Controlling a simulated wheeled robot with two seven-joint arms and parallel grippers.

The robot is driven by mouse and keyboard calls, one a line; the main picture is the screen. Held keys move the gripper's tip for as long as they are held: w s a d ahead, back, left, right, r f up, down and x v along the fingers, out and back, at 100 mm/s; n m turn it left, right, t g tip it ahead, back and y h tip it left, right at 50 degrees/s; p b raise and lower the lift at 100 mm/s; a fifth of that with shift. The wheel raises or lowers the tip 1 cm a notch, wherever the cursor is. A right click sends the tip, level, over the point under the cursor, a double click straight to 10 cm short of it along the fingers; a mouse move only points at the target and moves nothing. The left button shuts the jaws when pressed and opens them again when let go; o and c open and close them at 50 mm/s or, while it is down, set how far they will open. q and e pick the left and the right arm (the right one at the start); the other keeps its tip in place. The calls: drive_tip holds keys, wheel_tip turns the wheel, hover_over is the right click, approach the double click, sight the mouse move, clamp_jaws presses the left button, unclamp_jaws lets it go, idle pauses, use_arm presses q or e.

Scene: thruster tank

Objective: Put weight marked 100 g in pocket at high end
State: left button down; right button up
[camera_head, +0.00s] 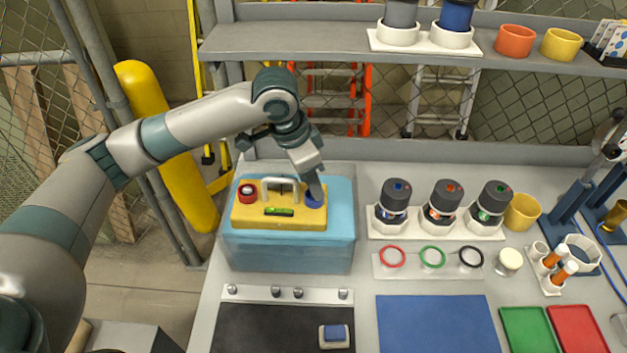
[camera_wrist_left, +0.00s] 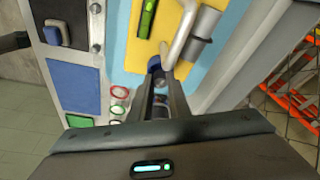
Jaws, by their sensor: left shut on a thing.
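A yellow float (camera_head: 284,218) with a white handle (camera_head: 268,183) and a green level vial (camera_head: 279,212) sits in a clear tank of blue water (camera_head: 290,252). A red round weight (camera_head: 247,193) sits at its left end. My left gripper (camera_head: 315,189) reaches down over its right end and is shut on a blue round weight (camera_head: 313,201). The left wrist view shows the blue weight (camera_wrist_left: 154,64) between the fingertips at the float's edge. I cannot tell whether it is seated in a pocket, and no marking is readable. My right gripper is out of view.
Right of the tank stand several dark capped units on a white rack (camera_head: 440,236), with coloured rings on a clear plate (camera_head: 430,273) before them. A black mat (camera_head: 265,330) and blue mat (camera_head: 438,323) lie in front. A shelf (camera_head: 300,40) runs above and behind.

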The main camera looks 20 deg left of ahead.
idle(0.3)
use_arm(q)
drive_tip(key=c, duration=1.6)
unclamp_jaws()
drive_tip(key=b+v, duration=0.3)
drive_tip(key=v, duration=1.4)
drive_tip(key=shift+a+r, duration=0.15)
